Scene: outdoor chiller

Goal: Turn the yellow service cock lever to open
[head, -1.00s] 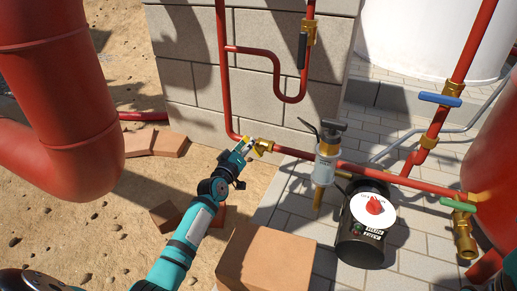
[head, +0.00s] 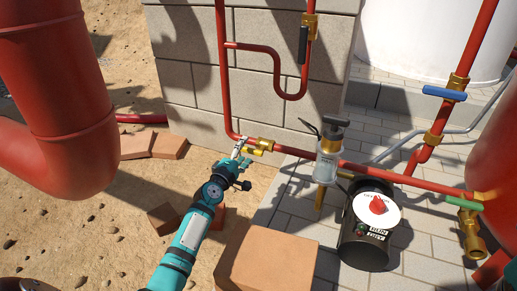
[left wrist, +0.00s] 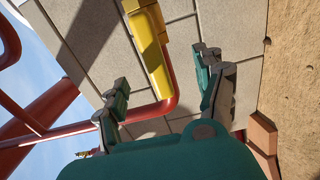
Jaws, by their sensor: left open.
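The yellow service cock lever (left wrist: 150,50) hangs along the picture in the left wrist view, in front of the grey block wall and near the red pipe's bend. In the head view the lever (head: 252,151) is small beside the brass cock on the low red pipe, partly hidden by the fingers. My left gripper (head: 241,154) is at the lever's end. In the left wrist view its teal and grey fingers (left wrist: 163,68) are spread, one on each side of the lever, with visible gaps. Contact is not clear. My right gripper is not in view.
A clear filter with a dark top (head: 327,155) sits on the pipe to the right. Beyond it are a black drum with a red knob (head: 370,222), a blue lever (head: 444,93) and a green lever (head: 462,203). A large red pipe (head: 60,90) stands left. A brown block (head: 268,262) lies below.

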